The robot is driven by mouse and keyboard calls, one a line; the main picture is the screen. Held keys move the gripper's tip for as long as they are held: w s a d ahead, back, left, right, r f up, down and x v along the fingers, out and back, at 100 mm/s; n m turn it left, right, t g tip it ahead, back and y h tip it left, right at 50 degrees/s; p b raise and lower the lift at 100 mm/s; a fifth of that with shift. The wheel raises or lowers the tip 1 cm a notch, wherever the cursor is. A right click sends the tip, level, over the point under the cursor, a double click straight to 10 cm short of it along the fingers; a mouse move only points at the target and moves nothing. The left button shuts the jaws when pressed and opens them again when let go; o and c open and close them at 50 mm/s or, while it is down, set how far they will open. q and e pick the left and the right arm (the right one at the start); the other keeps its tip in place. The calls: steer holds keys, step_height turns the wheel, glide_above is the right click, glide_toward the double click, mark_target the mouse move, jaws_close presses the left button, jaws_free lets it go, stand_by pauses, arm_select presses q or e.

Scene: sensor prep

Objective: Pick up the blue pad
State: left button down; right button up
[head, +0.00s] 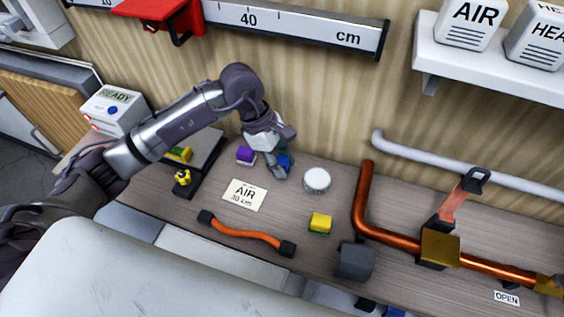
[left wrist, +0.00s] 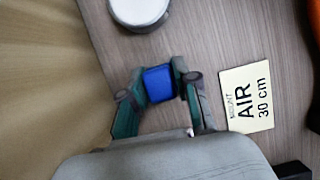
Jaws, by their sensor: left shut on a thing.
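The blue pad (left wrist: 159,84) sits between the two fingertips of my left gripper (left wrist: 158,88) in the left wrist view. The fingers are shut on it from both sides. In the head view the left gripper (head: 279,168) points down at the table near the back wall, and the blue pad (head: 284,161) shows partly between its fingers. I cannot tell whether the pad touches the table. My right gripper is not in view.
A purple block (head: 245,155) lies just left of the gripper, and a white round container (head: 316,180) stands to its right. An AIR 30 cm card (head: 244,195), an orange cable (head: 243,233), a yellow-green block (head: 320,223) and a copper pipe (head: 361,205) are around it.

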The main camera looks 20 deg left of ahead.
mark_target(287, 161)
arm_select(q)
steer(key=shift+r, duration=0.55)
step_height(287, 161, up, 3)
steer(key=shift+w+f+b, duration=0.1)
steer(key=shift+b, duration=0.45)
steer(key=s+d+r+b, duration=0.2)
steer(key=s+d+r, duration=0.2)
steer(key=d+r, duration=0.3)
steer(key=d, duration=0.4)
steer(key=c, duration=1.5)
jaws_free()
steer(key=c, duration=0.4)
